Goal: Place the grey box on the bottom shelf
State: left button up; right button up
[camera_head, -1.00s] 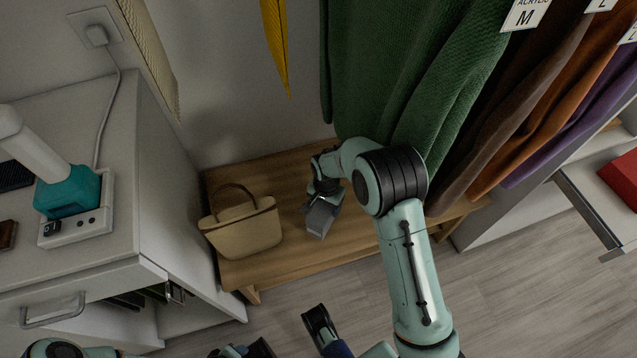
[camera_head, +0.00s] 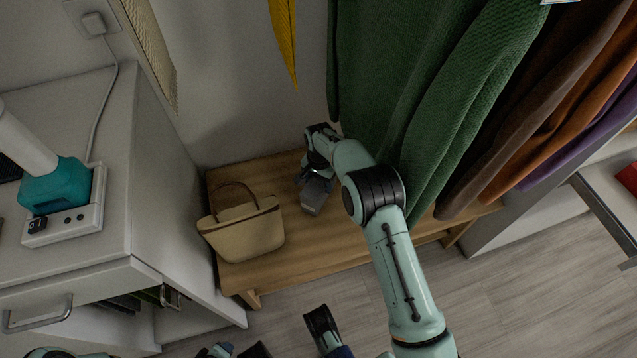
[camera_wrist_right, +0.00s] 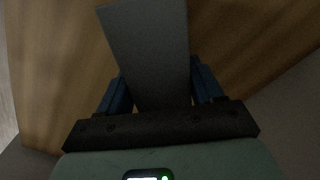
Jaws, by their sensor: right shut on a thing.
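The grey box (camera_head: 316,196) is small and plain, held over the wooden bottom shelf (camera_head: 300,245), right of the tan handbag. My right gripper (camera_head: 310,176) is shut on it. The right wrist view shows the box (camera_wrist_right: 150,45) between the two blue fingers (camera_wrist_right: 158,88), with wood behind it. Whether the box touches the wood I cannot tell. My left gripper (camera_head: 290,338) is partly in view at the bottom edge, its fingers spread apart with floor between them and nothing seen in them.
The tan handbag (camera_head: 243,228) stands on the shelf's left part. A white cabinet (camera_head: 170,200) borders it on the left. Green cloth (camera_head: 400,80) and other garments hang low behind and right of my right arm. Bare wood shows between bag and box and toward the front edge.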

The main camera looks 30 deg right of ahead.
jog(key=shift+f, duration=0.2)
jog(key=shift+f, duration=0.15)
jog(key=o, duration=1.3)
